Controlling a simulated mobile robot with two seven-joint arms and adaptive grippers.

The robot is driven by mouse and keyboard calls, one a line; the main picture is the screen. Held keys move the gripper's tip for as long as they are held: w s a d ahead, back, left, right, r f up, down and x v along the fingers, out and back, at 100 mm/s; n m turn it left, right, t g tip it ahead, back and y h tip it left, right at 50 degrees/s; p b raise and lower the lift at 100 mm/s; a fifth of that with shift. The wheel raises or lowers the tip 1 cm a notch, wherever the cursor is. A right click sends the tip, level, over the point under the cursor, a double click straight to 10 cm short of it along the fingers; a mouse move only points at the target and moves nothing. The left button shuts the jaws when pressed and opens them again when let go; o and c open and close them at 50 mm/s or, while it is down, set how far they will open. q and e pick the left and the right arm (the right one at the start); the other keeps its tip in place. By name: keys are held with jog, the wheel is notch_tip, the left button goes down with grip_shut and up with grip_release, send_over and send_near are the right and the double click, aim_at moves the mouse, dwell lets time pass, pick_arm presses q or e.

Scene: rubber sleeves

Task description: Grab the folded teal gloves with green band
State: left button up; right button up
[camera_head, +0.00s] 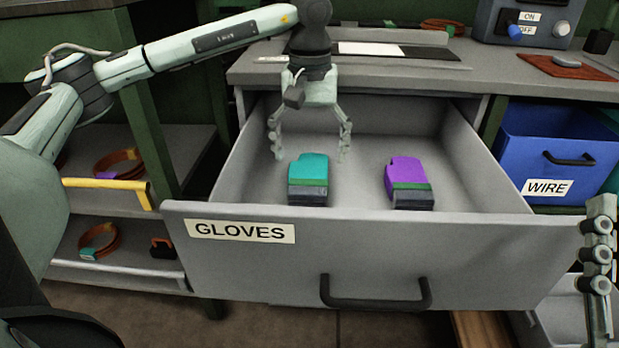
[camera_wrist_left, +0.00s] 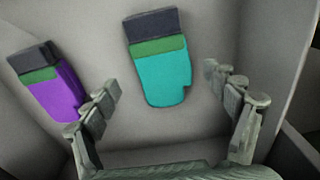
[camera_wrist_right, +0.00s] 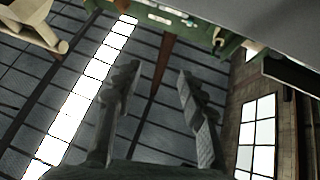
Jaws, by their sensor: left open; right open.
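The folded teal gloves (camera_head: 309,168) with a green band and dark cuff lie flat in the open drawer marked GLOVES. They also show in the left wrist view (camera_wrist_left: 164,80), ahead of and between the open fingers. My left gripper (camera_head: 311,155) is open and empty, pointing down inside the drawer just behind the teal gloves; I see no contact. In the left wrist view its fingertips (camera_wrist_left: 161,78) stand on either side of the gloves' near end. My right gripper (camera_wrist_right: 158,80) is open and empty; part of it shows at the right edge of the head view (camera_head: 600,265).
Folded purple gloves (camera_head: 406,178) with a green band lie to the right in the same drawer (camera_head: 265,180). The drawer walls surround both pairs. A blue WIRE bin (camera_head: 545,140) stands at right. The grey worktop (camera_head: 400,72) is behind the left gripper.

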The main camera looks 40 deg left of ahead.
aim_at(309, 172)
pick_arm(q)
notch_tip(309, 172, down, 4)
jog(key=shift+a+f+b, duration=0.15)
jog(key=shift+b, duration=0.15)
jog(key=shift+c, duration=0.5)
jog(key=c, duration=1.2)
